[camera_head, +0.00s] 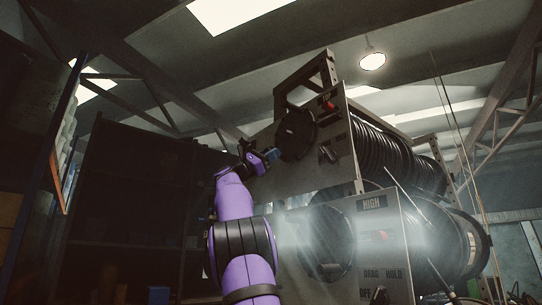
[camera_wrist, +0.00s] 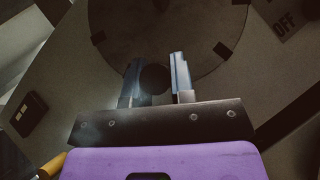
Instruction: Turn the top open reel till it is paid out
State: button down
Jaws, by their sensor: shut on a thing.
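The top reel's dark disc (camera_head: 297,134) is on the upper grey panel, with coiled black hose (camera_head: 385,150) behind it. In the wrist view the disc (camera_wrist: 165,40) fills the top, with darker blocks at its rim. My gripper (camera_head: 272,154) reaches the lower left of this disc. In the wrist view my gripper (camera_wrist: 156,72) has a round black knob (camera_wrist: 154,79) between its two fingers, and it is shut on this knob. The knob's far side and its join to the disc are hard to make out in the dark.
A lower reel disc (camera_head: 329,240) sits on the lower panel, near a HIGH label (camera_head: 372,202) and a DRAG HOLD label (camera_head: 383,274). A red knob (camera_head: 329,106) is on the upper panel. Shelving (camera_head: 135,190) stands to the left. An OFF label (camera_wrist: 284,24) shows in the wrist view.

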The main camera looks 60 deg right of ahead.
dwell(0.3)
jog(key=c, duration=1)
grip_release()
jog(key=v, duration=1.1)
jog(key=shift+d, duration=0.1)
